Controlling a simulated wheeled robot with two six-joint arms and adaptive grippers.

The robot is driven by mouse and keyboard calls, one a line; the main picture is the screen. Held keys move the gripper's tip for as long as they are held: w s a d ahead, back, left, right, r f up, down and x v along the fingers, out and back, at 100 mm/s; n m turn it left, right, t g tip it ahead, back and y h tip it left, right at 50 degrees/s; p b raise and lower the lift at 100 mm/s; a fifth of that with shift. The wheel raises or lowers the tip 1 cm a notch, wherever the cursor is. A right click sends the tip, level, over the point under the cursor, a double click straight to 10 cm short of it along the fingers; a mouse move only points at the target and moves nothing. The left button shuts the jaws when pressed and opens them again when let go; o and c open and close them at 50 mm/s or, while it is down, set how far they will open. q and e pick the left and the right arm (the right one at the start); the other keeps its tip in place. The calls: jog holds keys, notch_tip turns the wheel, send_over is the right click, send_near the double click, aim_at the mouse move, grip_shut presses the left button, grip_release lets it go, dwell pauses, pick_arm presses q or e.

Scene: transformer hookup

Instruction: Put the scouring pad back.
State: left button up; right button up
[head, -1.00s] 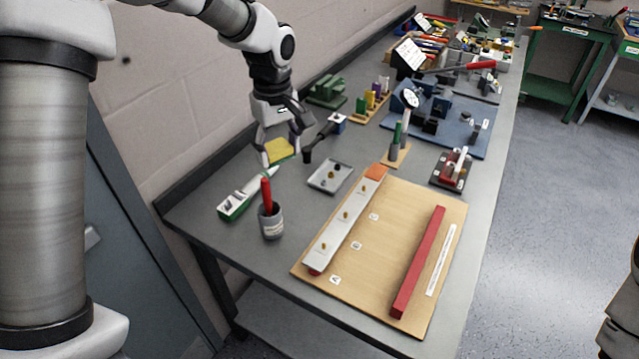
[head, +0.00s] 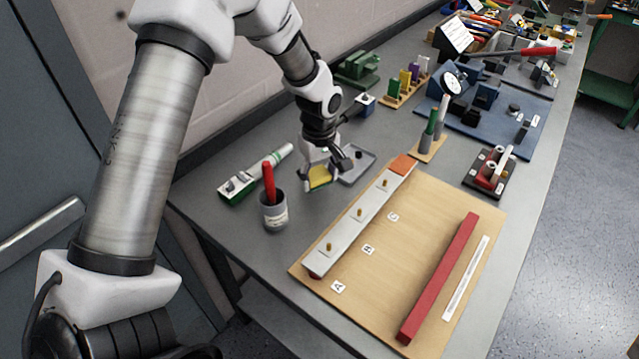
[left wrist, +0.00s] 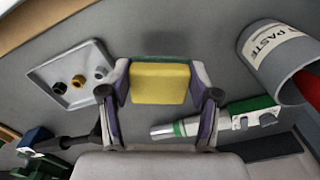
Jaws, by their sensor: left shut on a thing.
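The scouring pad (head: 319,177) is a yellow block with a green edge. It also shows in the left wrist view (left wrist: 160,83), between the two fingers. My left gripper (head: 318,180) is shut on the pad and holds it over the bench, between the grey cup and the small tray. In the left wrist view a dark shadow lies on the bench beyond the pad, and the pad looks apart from the surface. My right gripper is not in view.
A grey paste cup (head: 275,214) with a red handle stands left of the pad. A tube and a green-white box (head: 237,188) lie behind it. A small tray (head: 361,163) holds small parts. A wooden board (head: 400,235) carries a metal bar and a red bar.

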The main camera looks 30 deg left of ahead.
aim_at(319, 186)
pick_arm(q)
notch_tip(319, 186, down, 3)
jog(key=shift+s+r, duration=0.1)
jog(key=shift+f, duration=0.3)
jog(key=o, duration=1.3)
jog(key=shift+o, duration=0.2)
notch_tip(319, 186, up, 11)
jog(key=shift+r+b, duration=0.2)
jog(key=shift+b, duration=0.75)
jog(key=shift+r, duration=0.5)
